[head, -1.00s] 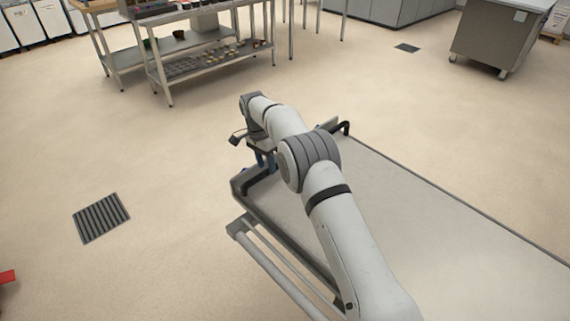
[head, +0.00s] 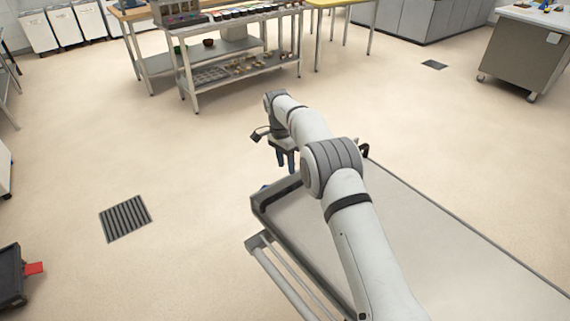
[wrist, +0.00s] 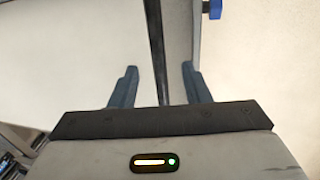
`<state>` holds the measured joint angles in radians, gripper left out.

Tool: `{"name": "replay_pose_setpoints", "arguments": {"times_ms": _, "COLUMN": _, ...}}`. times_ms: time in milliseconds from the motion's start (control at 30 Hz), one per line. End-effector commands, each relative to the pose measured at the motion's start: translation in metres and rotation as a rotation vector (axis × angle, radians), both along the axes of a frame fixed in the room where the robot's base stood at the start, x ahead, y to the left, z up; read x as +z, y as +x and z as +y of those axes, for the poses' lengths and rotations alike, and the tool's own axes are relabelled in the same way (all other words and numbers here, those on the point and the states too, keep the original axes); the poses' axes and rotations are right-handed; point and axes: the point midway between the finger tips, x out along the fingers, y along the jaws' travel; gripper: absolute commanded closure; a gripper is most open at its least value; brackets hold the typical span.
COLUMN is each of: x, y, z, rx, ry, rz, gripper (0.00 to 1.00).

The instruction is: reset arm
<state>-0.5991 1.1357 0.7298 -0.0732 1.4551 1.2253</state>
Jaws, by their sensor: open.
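My arm reaches out over a grey flat deck (head: 440,255) in the head view. My gripper (head: 286,160) hangs at the far end, fingers pointing down, by the deck's far left corner. In the wrist view the two fingers of my gripper (wrist: 160,85) stand apart with nothing held between them. A dark edge strip of the deck (wrist: 157,45) runs beneath and between the fingers, with pale surfaces on both sides.
A steel shelf table (head: 235,50) with trays and small items stands at the back. A grey wheeled cabinet (head: 520,55) is at back right. A floor drain (head: 125,218) lies at left. A black cart (head: 10,275) with a red part is at the left edge. Open floor lies between.

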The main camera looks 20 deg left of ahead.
Motion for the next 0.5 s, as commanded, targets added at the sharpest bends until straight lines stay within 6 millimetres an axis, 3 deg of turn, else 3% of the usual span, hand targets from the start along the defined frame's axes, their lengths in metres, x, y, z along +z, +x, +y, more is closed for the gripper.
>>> {"name": "replay_pose_setpoints", "arguments": {"times_ms": 333, "x": -0.001, "y": 0.000, "z": 0.000, "rx": 0.000, "ry": 0.000, "rz": 0.000, "gripper": 0.57}}
{"name": "replay_pose_setpoints", "arguments": {"times_ms": 500, "x": 0.036, "y": 0.005, "z": -0.029, "rx": 0.031, "ry": 0.026, "rz": -0.011, "gripper": 0.57}}
